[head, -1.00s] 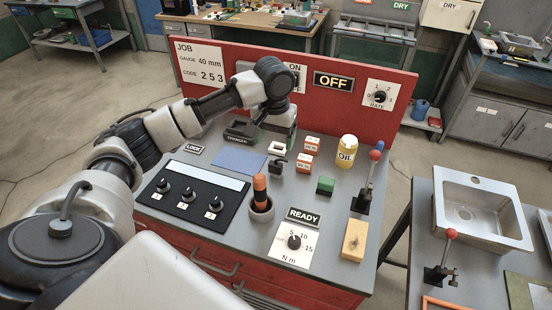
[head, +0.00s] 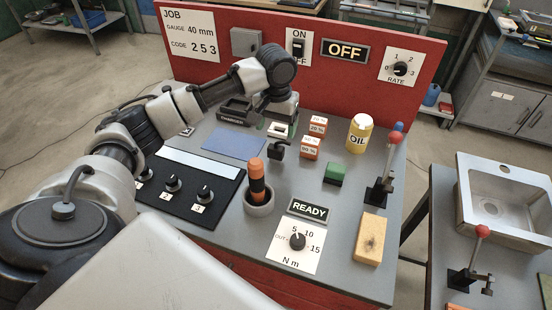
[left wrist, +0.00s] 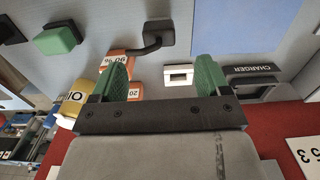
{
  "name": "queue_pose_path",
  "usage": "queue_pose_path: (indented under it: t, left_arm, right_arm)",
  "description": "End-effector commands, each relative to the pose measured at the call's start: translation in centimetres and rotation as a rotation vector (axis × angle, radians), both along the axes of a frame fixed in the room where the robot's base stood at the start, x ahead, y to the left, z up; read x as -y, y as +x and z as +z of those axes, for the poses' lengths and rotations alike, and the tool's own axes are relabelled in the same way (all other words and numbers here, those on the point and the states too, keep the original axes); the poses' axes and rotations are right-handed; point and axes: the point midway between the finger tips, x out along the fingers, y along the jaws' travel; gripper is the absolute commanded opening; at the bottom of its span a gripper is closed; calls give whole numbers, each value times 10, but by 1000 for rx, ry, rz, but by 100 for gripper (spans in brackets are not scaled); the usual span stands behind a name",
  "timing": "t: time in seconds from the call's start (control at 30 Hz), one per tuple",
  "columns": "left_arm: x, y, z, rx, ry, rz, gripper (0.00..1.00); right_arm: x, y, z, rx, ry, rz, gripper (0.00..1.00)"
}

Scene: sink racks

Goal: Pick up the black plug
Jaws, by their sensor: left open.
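The black plug (head: 279,149), a small dark block with a short curved lead, lies on the grey bench top in front of a white square socket-like piece (head: 281,130). In the left wrist view the plug (left wrist: 160,35) is beyond the fingertips, near the top middle, with its curved lead reaching left. My left gripper (left wrist: 161,76) is open, with green fingers apart and nothing between them. In the head view my left gripper (head: 281,116) is behind the plug, close to the white piece. The right gripper is not in view.
A black charger (head: 234,111) stands left of the gripper. Orange-and-white blocks (head: 310,148), a yellow oil can (head: 359,134) and a green block (head: 334,173) are on the right. A red panel (head: 230,75) closes the back.

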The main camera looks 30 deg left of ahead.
Motion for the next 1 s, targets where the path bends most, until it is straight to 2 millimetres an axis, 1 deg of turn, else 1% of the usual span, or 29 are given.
queue_pose_path:
  t: [0.2,0.3,0.47,0.63,0.73,0.83,1.0]
  left_arm:
    - [0,-1,-32,-5,1,1,77]
    - [0,-1,-45,-4,0,1,77]
    - [0,-1,-55,-3,0,-1,77]
    - [1,-2,-78,-6,2,0,77]
    - [1,-2,-94,-4,1,1,77]
    - [1,-2,-102,-2,1,0,77]
    - [1,-2,-104,0,1,-1,77]
  right_arm:
    - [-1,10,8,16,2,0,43]
    - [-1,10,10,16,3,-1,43]
    - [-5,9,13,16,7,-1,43]
    - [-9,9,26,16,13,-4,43]
    - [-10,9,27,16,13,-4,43]
    - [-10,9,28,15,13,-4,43]
    - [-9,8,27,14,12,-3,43]
